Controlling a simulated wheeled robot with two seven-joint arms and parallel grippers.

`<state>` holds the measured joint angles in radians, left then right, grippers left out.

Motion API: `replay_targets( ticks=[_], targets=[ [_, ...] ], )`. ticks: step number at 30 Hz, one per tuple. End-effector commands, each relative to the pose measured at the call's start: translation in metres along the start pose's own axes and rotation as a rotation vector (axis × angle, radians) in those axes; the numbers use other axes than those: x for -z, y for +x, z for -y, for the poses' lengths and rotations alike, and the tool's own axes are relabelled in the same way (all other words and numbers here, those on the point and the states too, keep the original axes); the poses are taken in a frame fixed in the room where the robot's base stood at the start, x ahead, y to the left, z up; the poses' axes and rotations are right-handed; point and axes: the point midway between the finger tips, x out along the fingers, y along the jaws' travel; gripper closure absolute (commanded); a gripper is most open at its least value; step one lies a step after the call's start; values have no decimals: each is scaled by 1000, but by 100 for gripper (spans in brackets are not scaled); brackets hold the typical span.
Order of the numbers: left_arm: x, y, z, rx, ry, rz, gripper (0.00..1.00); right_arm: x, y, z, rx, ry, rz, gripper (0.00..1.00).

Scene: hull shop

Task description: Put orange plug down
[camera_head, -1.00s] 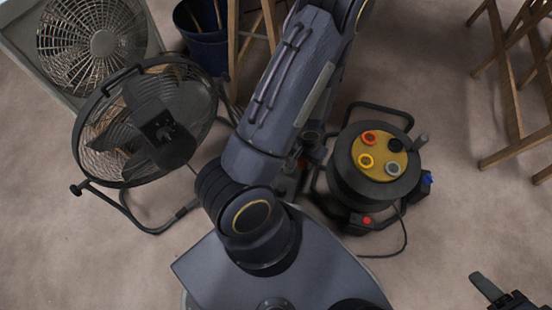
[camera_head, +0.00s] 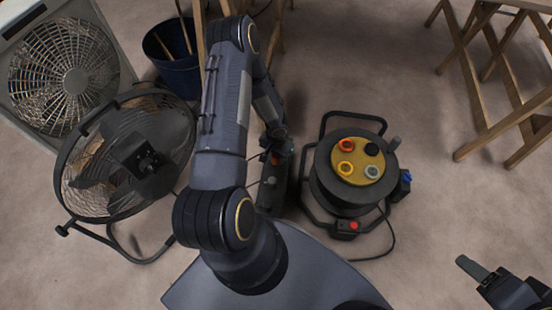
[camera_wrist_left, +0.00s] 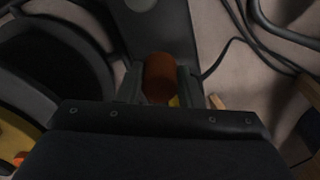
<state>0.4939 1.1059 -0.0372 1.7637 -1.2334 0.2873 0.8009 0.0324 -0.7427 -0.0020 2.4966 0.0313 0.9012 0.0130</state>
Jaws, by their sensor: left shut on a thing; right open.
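My left gripper (camera_head: 276,150) is shut on the orange plug (camera_wrist_left: 160,78), which shows between the two fingers in the left wrist view. In the head view the gripper is low beside the cable reel, mostly hidden by my forearm; a small orange spot shows there. A dark strip (camera_head: 271,190) with round spots lies just under the gripper; I cannot tell whether the plug touches it. The cable reel (camera_head: 327,188) has a yellow face with orange, black, yellow and grey round fittings. My right gripper (camera_head: 490,274) is open and empty at the lower right.
A round black floor fan (camera_head: 125,160) and a grey box fan (camera_head: 70,80) stand at the left. A blue bucket (camera_head: 172,72) is at the back. Wooden trestles (camera_head: 490,110) stand at the upper right. Floor right of the reel is clear.

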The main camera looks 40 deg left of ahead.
Motion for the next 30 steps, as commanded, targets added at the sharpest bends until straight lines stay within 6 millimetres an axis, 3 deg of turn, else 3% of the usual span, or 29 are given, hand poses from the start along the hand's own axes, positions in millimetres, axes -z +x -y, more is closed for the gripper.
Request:
replay_targets(
  ticks=[8,14,30],
  targets=[
    [12,20,9,0,-1,0,100,-3,6,-3,0,0,0,46],
    [12,49,9,0,1,1,100,-11,21,-10,0,0,0,46],
    [12,56,9,1,1,0,100,-14,27,-12,0,0,0,46]
  ],
)
